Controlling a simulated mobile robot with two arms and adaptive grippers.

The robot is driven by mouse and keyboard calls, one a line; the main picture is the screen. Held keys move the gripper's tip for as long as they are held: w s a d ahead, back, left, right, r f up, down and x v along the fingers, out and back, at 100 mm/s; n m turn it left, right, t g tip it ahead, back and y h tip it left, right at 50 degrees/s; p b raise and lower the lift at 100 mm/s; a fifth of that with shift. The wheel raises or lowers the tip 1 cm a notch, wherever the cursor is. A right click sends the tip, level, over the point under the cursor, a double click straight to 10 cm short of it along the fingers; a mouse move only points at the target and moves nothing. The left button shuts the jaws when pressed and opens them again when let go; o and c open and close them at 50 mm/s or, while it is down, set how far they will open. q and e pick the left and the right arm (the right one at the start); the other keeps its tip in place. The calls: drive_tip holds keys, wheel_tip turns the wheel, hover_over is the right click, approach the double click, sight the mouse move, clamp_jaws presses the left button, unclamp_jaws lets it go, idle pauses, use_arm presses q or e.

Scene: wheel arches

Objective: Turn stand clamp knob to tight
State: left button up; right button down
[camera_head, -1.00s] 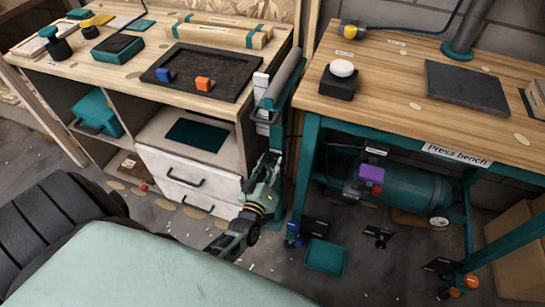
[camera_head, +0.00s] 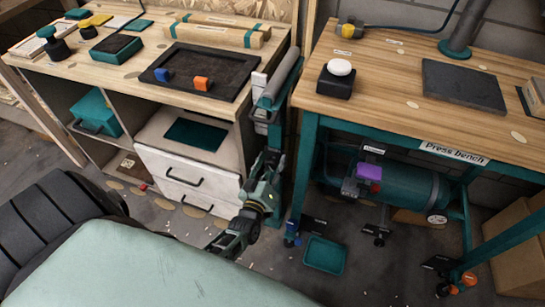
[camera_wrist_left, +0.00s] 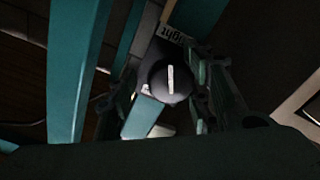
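The stand clamp knob (camera_wrist_left: 170,80) is a dark round knob with a white pointer line, in the middle of the left wrist view. The line points almost straight up in that view. In the head view my left gripper (camera_head: 271,165) reaches down between the two benches, beside the grey and teal stand (camera_head: 277,90); the knob is hidden there. My right gripper is not in view.
The press bench (camera_head: 390,75) stands close on the right, its teal leg (camera_head: 304,165) beside my gripper. The drawer cabinet (camera_head: 185,175) is close on the left. A teal tank (camera_head: 400,187) and a teal tray (camera_head: 324,254) lie low on the right.

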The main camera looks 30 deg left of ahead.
use_arm(q)
drive_tip(key=shift+s+f, duration=0.1)
drive_tip(key=shift+f, duration=0.05)
drive_tip(key=shift+s, duration=0.2)
drive_tip(key=v, duration=1.1)
drive_tip(key=shift+s+d, duration=0.2)
drive_tip(key=shift+s, duration=0.05)
